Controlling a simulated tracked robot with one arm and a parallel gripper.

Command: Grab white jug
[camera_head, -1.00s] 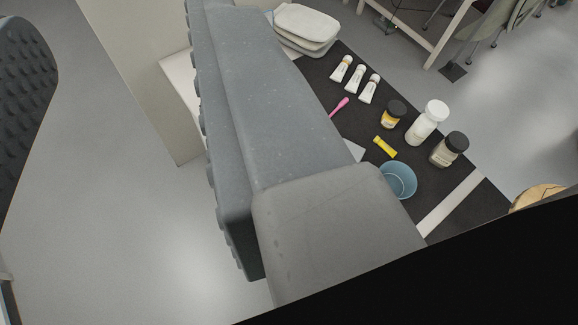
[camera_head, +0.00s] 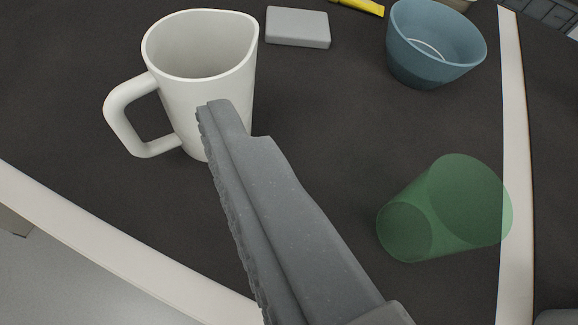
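A white jug (camera_head: 201,90) stands upright on the dark mat at the upper left. Its mouth has a pinched spout at the right, and its handle (camera_head: 125,120) points left. One finger of my gripper (camera_head: 222,115) reaches up from the bottom, its ridged pad facing left. Its tip overlaps the jug's lower right front in the picture; I cannot tell whether they touch. Nothing lies against the visible part of the pad, so the gripper looks open. The other finger is not in view. The finger hides part of the jug's base.
A see-through green cylinder (camera_head: 445,208) lies tilted at the right. A blue bowl (camera_head: 432,65) stands at the upper right, with a grey block (camera_head: 297,27) left of it and a yellow tube (camera_head: 358,6) behind. White strips edge the dark mat (camera_head: 330,120), whose middle is clear.

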